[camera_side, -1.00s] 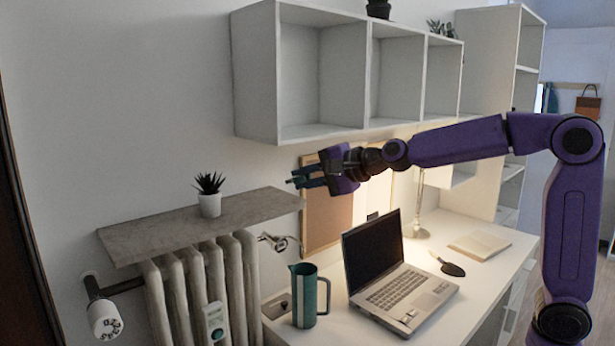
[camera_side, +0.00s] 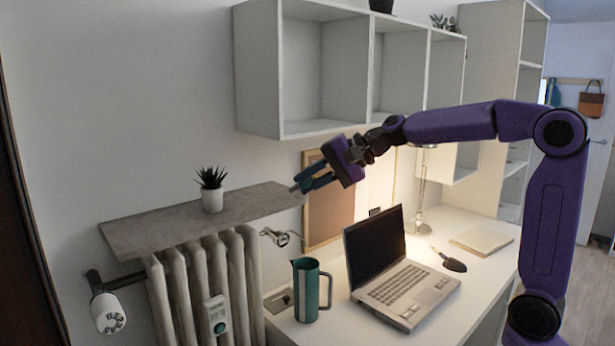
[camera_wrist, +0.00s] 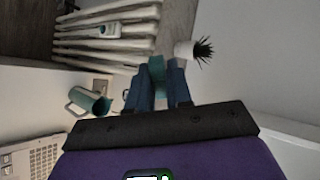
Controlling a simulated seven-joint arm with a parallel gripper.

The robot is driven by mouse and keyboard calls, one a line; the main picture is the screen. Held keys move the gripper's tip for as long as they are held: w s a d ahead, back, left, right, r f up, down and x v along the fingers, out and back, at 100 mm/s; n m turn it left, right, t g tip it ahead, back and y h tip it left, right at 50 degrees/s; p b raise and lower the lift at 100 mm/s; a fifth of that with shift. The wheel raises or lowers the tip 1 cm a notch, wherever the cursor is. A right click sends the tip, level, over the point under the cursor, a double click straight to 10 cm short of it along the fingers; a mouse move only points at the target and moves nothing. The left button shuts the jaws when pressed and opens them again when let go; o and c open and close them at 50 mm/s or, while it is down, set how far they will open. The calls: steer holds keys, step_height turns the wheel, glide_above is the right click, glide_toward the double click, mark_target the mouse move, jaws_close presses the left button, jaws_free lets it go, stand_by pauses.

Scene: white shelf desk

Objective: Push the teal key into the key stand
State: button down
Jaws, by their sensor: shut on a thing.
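My gripper (camera_side: 312,181) is shut on the teal key (camera_wrist: 157,68). In the wrist view the key shows between the two blue fingers and sticks out past their tips. In the side view the gripper is tilted down to the left, in the air above the desk, near the right end of the radiator shelf. A small flat grey plate with a dark part (camera_side: 280,300) lies on the desk left of the teal jug, well below the gripper. It may be the key stand, but it is too small to be sure.
A teal jug (camera_side: 307,290) and an open laptop (camera_side: 400,285) stand on the white desk. A grey shelf (camera_side: 150,228) with a potted plant (camera_side: 211,190) sits above a radiator (camera_side: 205,270). White wall cubbies (camera_side: 257,75) hang above the gripper.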

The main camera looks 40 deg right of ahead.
steer(key=s+d+r+n+g+h, duration=0.1)
steer(key=s+d+n+g, duration=0.2)
steer(key=s+n, duration=0.15)
steer(key=s+d+r+n+g+h, duration=0.1)
steer(key=s+d+n+g+h, duration=0.15)
steer(key=s, duration=0.35)
steer(key=s+d+n+g, duration=0.2)
steer(key=s+n+g, duration=0.2)
steer(key=s, duration=0.1)
step_height(320, 180, down, 41)
steer(key=h, duration=0.4)
steer(key=shift+f+m, duration=0.2)
steer(key=shift+m, duration=0.1)
steer(key=shift+r+t, duration=0.1)
steer(key=shift+t, duration=0.15)
steer(key=shift+f, duration=2.9)
steer(key=shift+f, duration=1.45)
